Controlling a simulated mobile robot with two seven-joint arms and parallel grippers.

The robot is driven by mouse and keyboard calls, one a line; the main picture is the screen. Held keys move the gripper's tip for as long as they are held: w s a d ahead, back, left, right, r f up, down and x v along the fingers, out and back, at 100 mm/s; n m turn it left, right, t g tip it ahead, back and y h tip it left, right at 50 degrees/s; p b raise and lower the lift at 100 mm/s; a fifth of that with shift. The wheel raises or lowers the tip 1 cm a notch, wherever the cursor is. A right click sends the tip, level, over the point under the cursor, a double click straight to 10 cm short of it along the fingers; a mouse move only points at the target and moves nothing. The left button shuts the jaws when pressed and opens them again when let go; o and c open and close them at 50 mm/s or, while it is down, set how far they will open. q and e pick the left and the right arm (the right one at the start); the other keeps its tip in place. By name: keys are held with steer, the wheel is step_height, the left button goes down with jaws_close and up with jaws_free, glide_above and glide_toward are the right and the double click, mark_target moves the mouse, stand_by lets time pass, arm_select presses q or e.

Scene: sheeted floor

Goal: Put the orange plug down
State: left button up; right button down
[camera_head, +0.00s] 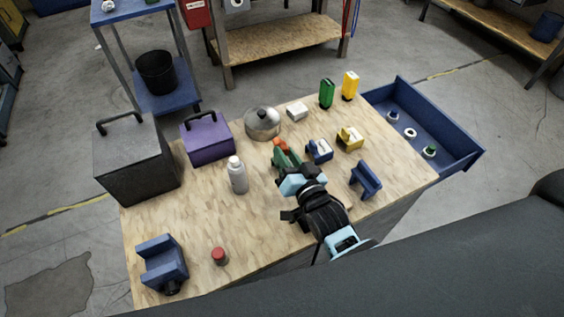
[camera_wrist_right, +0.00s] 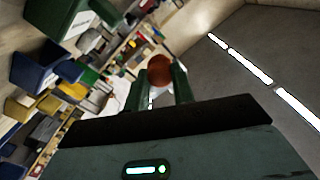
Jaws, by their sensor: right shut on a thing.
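The orange plug (camera_head: 279,143) is over the middle of the wooden workbench. My right gripper (camera_head: 285,157) is shut on it, with the plug at the fingertips. In the right wrist view the plug (camera_wrist_right: 160,70) shows as a rounded orange-brown end between the two green fingers of the right gripper (camera_wrist_right: 160,85). The fingers hide part of the plug, and I cannot tell whether it touches anything below. My left gripper is not in view.
The workbench (camera_head: 200,221) has a silver pot (camera_head: 262,123) and a pale bottle (camera_head: 237,175) left of the gripper. Blue (camera_head: 319,150) and yellow (camera_head: 350,139) blocks and a blue bracket (camera_head: 366,181) stand right. A blue tray (camera_head: 457,137) holds small parts. The front-left bench has clear room.

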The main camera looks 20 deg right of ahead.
steer(key=f, duration=0.2)
steer(key=w+a+f, duration=0.1)
steer(key=shift+f, duration=0.3)
steer(key=shift+s+f+b, duration=0.1)
steer(key=shift+f+b, duration=0.25)
steer(key=shift+f, duration=0.05)
steer(key=shift+f, duration=0.2)
steer(key=c, duration=1.2)
jaws_free()
steer(key=shift+o, duration=0.2)
